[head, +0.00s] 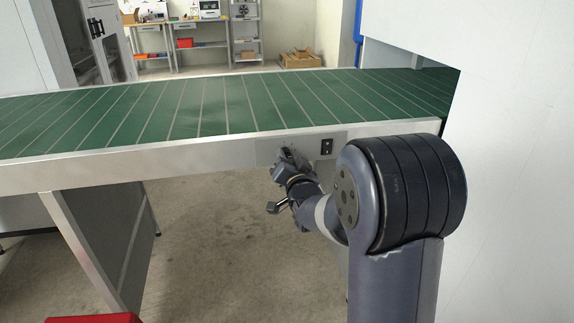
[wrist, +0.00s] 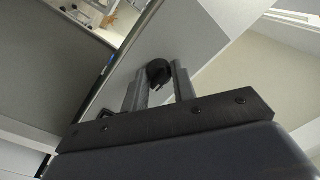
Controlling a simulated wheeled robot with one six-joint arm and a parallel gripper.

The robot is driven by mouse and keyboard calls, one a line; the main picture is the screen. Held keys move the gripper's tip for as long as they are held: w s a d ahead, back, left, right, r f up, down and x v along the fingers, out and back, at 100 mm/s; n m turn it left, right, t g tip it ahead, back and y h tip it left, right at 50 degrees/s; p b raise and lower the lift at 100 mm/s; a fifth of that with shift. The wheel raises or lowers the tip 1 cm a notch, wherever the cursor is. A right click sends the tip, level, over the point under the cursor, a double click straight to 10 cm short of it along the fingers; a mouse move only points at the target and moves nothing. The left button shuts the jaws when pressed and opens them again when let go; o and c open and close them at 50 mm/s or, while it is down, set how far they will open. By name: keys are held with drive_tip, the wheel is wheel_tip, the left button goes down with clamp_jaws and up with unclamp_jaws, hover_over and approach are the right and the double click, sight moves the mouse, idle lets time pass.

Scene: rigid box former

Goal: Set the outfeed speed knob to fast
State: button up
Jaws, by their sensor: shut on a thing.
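The outfeed speed knob (wrist: 158,71) is small, round and black. In the wrist view it sits between the two fingertips of my gripper (wrist: 160,80), which is shut on it. In the head view my gripper (head: 284,156) reaches the grey panel on the front rail of the conveyor, and it hides the knob there. I cannot read any speed marks or the knob's setting.
The green conveyor belt (head: 215,108) runs across above the metal side rail (head: 120,163). A black switch (head: 326,147) is on the rail just right of my gripper. A white wall (head: 515,190) stands at the right. A red object (head: 95,318) is at the lower left.

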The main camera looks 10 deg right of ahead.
drive_tip(key=shift+m, duration=0.3)
drive_tip(key=o, duration=1)
drive_tip(key=shift+c, duration=0.2)
drive_tip(key=shift+s, duration=0.1)
drive_tip(key=s, duration=1)
drive_tip(key=shift+s+d+f, duration=0.25)
drive_tip(key=w, duration=1)
drive_tip(key=shift+w+a+r, duration=0.25)
drive_tip(key=shift+w, duration=0.15)
